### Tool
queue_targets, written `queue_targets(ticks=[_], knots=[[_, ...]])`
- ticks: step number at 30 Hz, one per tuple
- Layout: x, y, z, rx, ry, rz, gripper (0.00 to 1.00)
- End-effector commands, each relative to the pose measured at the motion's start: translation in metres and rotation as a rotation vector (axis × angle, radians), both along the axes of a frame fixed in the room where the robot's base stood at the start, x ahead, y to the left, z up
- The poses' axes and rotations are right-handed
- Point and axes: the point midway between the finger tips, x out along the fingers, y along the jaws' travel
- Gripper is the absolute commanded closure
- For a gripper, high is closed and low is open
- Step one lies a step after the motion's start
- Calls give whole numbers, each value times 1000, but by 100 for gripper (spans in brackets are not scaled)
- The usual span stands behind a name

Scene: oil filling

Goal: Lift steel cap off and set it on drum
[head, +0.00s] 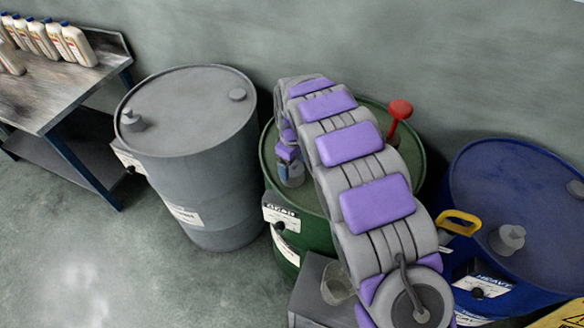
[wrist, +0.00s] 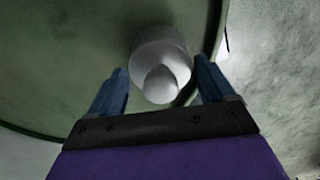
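The steel cap (wrist: 160,58) is a pale grey round fitting near the rim of the green drum's top (wrist: 60,75). In the wrist view it lies between and just ahead of the two blue fingertips. My gripper (wrist: 160,78) is open around the cap's near side, with a gap visible at the left finger. In the head view my gripper (head: 291,172) points down at the left side of the green drum (head: 270,185), and my arm hides much of the drum's top. Whether the fingers touch the cap is not clear.
A grey drum (head: 190,110) stands to the left and a blue drum (head: 520,190) to the right. A red-handled piece (head: 399,110) rises from the green drum. A clear container (head: 337,287) stands on a grey stand (head: 308,290). A bench (head: 60,90) holds several bottles.

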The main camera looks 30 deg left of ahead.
Motion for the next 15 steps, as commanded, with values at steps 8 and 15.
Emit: queue_targets(ticks=[8, 15], knots=[[0, 1, 0, -1, 0, 0, 45], [0, 1, -1, -1, 0, 0, 62]])
